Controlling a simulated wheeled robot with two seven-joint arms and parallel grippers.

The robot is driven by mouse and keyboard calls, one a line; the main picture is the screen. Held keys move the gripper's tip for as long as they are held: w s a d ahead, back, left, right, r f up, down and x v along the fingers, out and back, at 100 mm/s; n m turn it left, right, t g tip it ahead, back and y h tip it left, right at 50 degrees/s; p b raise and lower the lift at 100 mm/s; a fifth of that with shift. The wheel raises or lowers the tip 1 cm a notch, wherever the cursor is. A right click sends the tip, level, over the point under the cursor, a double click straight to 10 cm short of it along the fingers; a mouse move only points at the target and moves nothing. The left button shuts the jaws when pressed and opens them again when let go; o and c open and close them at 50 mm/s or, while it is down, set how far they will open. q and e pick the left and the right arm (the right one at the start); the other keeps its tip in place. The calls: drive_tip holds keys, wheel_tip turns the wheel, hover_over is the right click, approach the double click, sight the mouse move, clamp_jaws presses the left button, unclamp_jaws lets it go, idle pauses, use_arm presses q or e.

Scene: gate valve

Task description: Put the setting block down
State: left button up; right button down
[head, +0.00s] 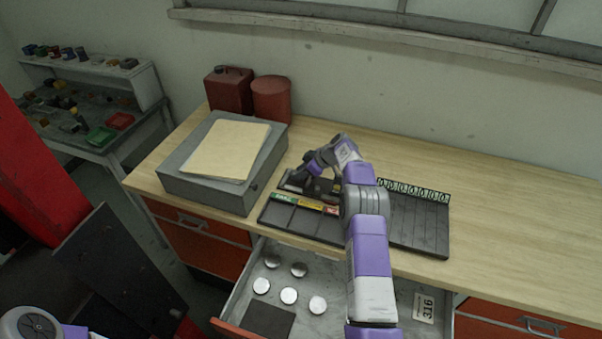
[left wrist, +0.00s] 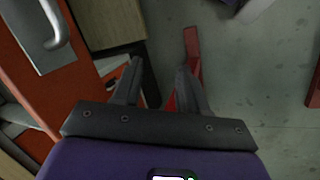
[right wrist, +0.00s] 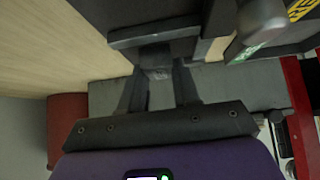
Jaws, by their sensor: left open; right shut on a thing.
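My right gripper (head: 308,172) reaches over the back of the dark tray (head: 268,214) on the bench. In the right wrist view its fingers (right wrist: 160,88) are shut on a dark grey block (right wrist: 155,52), which I take to be the setting block. The block's wide end points away from the palm, close to the tray. Whether it touches the tray or bench cannot be told. My left gripper (left wrist: 160,80) is open and empty, over the floor beside an orange drawer front.
A grey box (head: 215,190) with a tan folder (head: 226,150) stands left of the tray. Red containers (head: 270,98) stand behind. An open drawer (head: 240,295) below holds several round metal discs. The bench is clear at right (head: 520,230).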

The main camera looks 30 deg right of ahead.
drive_tip(key=shift+f, duration=0.25)
drive_tip(key=shift+f, duration=0.15)
drive_tip(key=c, duration=0.8)
unclamp_jaws()
drive_tip(key=v, duration=1.2)
